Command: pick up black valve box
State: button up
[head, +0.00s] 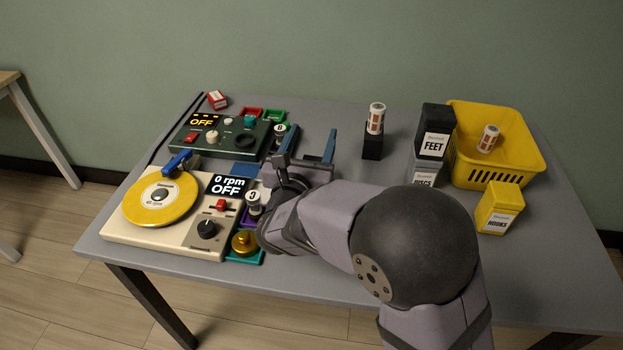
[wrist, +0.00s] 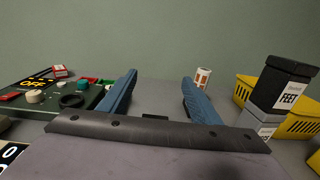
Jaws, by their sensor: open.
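A small black box (head: 372,147) stands on the table in the head view, with no label that I can read. A white and orange cylinder (head: 376,118) stands on top of it. The cylinder also shows in the wrist view (wrist: 203,77), where my right finger hides what is below it. My gripper (head: 312,135) is open and empty, left of the black box and apart from it. Its two blue fingers frame bare table and wall in the wrist view (wrist: 160,80).
A yellow basket (head: 525,165) holding another white and orange cylinder (head: 488,138) stands right. A yellow HOOKS box (head: 499,208) is in front of it. A turntable (head: 150,235) and a green control unit (head: 225,137) fill the left. Table (head: 340,115) around the small black box is clear.

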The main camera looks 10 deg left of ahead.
aim_at(314, 157)
jog(key=shift+f, duration=1.15)
notch_tip(314, 157, down, 5)
jog(key=shift+r+b, duration=0.2)
jog(key=shift+b, duration=0.1)
jog(key=shift+w+d+r, duration=0.1)
jog(key=shift+w+d, duration=0.05)
jog(key=shift+w, duration=1.4)
jog(key=shift+c, duration=0.6)
jog(key=c, duration=1)
